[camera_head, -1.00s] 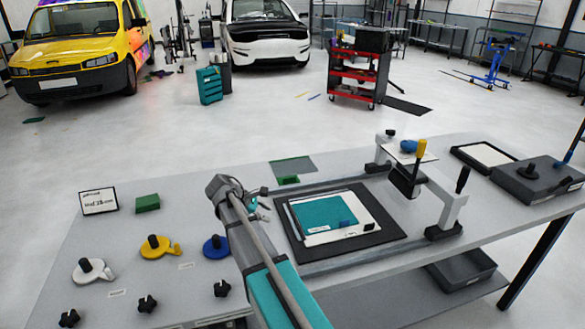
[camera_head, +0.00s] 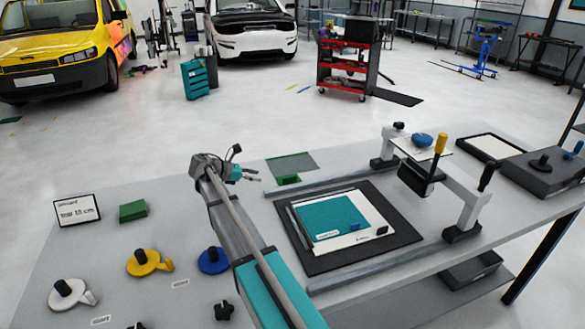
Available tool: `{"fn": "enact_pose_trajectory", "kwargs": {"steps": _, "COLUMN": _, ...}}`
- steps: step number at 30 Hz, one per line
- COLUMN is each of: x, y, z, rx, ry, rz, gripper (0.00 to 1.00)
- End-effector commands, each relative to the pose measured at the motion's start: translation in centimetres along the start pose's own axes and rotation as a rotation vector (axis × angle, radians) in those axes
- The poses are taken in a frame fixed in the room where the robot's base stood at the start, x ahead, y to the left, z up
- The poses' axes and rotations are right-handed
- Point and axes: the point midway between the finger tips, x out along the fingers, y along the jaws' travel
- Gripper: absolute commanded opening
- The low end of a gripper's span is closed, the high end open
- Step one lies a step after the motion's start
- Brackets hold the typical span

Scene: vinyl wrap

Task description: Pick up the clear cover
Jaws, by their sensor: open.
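A thin grey, see-through sheet (camera_head: 299,160) with a green block (camera_head: 288,180) at its near edge lies at the back edge of the table; it looks like the clear cover, but I cannot be sure. My gripper (camera_head: 255,176) is open, small in view, just left of the sheet and green block. It appears empty and apart from them. Its height above the table is hard to judge.
A black mat (camera_head: 312,265) with a white and teal sheet (camera_head: 334,217) lies right of my arm between rails. Yellow (camera_head: 148,262) and blue (camera_head: 212,261) knobbed pieces and a green block (camera_head: 133,211) are left.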

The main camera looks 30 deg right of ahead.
Motion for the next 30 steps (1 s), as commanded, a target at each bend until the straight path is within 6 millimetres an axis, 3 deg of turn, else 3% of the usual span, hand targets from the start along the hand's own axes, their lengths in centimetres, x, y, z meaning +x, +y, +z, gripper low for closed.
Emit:
{"fn": "enact_pose_trajectory", "kwargs": {"steps": 10, "x": 1.5, "y": -0.1, "z": 0.0, "rx": 0.004, "ry": 0.001, "rz": -0.006, "gripper": 0.49}}
{"fn": "enact_pose_trajectory", "kwargs": {"steps": 24, "x": 8.0, "y": -0.1, "z": 0.0, "rx": 0.005, "ry": 0.001, "rz": -0.008, "gripper": 0.49}}
{"fn": "enact_pose_trajectory", "kwargs": {"steps": 30, "x": 9.1, "y": -0.1, "z": 0.2, "rx": 0.004, "ry": 0.001, "rz": -0.007, "gripper": 0.49}}
